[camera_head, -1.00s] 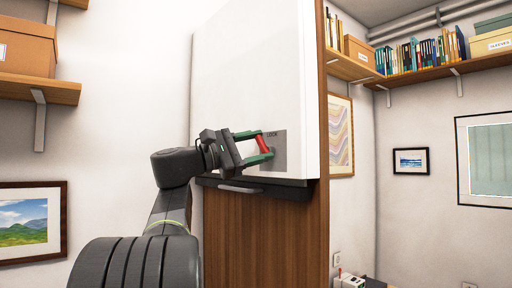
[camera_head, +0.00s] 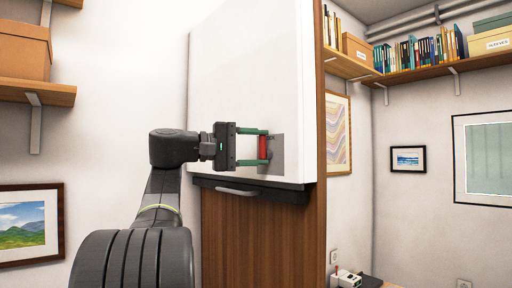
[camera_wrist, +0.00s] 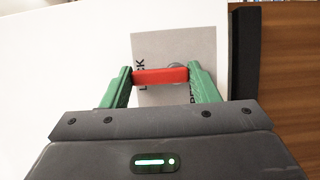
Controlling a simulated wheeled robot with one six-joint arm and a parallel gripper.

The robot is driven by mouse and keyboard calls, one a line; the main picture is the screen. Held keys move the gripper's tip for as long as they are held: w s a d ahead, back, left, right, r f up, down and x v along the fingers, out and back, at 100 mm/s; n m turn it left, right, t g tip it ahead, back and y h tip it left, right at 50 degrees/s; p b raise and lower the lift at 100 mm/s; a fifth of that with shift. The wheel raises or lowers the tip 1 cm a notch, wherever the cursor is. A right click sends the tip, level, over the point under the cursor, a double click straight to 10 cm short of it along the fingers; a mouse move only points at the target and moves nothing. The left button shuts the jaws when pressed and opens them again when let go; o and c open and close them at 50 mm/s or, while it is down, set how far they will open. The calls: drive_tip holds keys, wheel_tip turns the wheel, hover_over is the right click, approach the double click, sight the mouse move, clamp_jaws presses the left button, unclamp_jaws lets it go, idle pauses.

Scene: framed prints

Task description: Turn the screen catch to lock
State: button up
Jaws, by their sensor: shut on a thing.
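The red screen catch (camera_head: 263,148) sits on a grey plate (camera_head: 277,155) on the lower part of the white screen panel (camera_head: 250,80). In the head view the catch stands upright. My gripper (camera_head: 264,148) is shut on the catch, with a green finger at each end of it. In the wrist view the red catch (camera_wrist: 160,76) spans between the two green fingers (camera_wrist: 160,78). The plate (camera_wrist: 175,42) behind it carries the letters "CK" at the left and partly hidden lettering at the right. The catch's pivot is mostly hidden.
A dark ledge with a grey handle (camera_head: 237,191) runs under the panel, above a wooden front (camera_head: 255,240). Shelves with boxes (camera_head: 25,50) and books are at both sides. Framed prints (camera_head: 30,225) hang on the walls. The space left of the panel is open.

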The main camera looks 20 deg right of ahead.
idle(0.4)
drive_tip(key=o, duration=1)
drive_tip(key=shift+a, duration=0.1)
drive_tip(key=a, duration=0.4)
drive_tip(key=a+b, duration=0.1)
drive_tip(key=a, duration=0.8)
drive_tip(key=shift+w+a, duration=0.35)
drive_tip(key=d, duration=0.9)
drive_tip(key=d+p, duration=0.1)
drive_tip(key=d, duration=0.4)
drive_tip(key=shift+s, duration=0.4)
drive_tip(key=shift+a, duration=0.1)
